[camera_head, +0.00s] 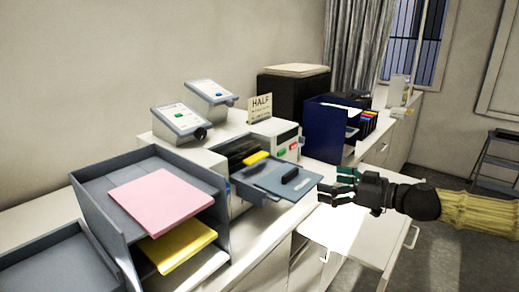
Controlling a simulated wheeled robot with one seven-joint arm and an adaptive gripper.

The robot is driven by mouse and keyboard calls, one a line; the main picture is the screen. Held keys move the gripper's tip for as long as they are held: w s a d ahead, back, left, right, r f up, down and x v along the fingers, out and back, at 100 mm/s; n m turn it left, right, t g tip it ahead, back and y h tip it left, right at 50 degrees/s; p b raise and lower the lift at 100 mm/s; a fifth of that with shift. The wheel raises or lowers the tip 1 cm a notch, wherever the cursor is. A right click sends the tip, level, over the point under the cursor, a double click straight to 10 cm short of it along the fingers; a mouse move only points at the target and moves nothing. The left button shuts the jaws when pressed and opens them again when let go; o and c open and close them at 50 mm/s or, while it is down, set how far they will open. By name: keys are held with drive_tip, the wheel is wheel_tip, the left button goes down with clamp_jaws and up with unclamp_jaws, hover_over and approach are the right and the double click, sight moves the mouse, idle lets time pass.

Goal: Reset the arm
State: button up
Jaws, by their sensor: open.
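My gripper (338,185) reaches in from the right edge on my arm. Its fingers point left and are apart, with nothing seen between them. It is just right of a grey pull-out tray (272,178) that sticks out of a white machine (277,134). The tray bears a small black block (291,175), and a yellow piece (257,158) lies near its back. I cannot tell whether a fingertip touches the tray's edge.
A grey paper holder (98,190) with pink sheets (160,199) and yellow sheets (178,245) stands at front left. Two slanted panels (180,121) and a HALF sign (261,108) stand behind. A blue organizer (318,131) is farther back. The floor at right is open before a step ladder (494,160).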

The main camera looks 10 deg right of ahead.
drive_tip(key=s+a+f+m+g+h, duration=0.2)
drive_tip(key=s+f, duration=0.1)
drive_tip(key=f, duration=0.8)
drive_tip(key=s+a+f+m+g+h, duration=0.2)
drive_tip(key=s+f+g, duration=0.15)
drive_tip(key=f, duration=0.75)
drive_tip(key=s+a+f+m+g+h, duration=0.15)
drive_tip(key=s+f, duration=0.25)
drive_tip(key=f, duration=0.7)
drive_tip(key=s+a+f+m+g+h, duration=0.1)
drive_tip(key=s+a+f+g+h, duration=0.1)
drive_tip(key=s+f, duration=0.8)
drive_tip(key=s+a+f+m+g+h+b, duration=0.1)
drive_tip(key=s+f+g+h, duration=0.2)
drive_tip(key=s+f, duration=0.7)
drive_tip(key=s, duration=0.6)
drive_tip(key=shift+s+a+f+m, duration=0.2)
drive_tip(key=shift+a+f+m, duration=0.15)
drive_tip(key=shift+f, duration=0.05)
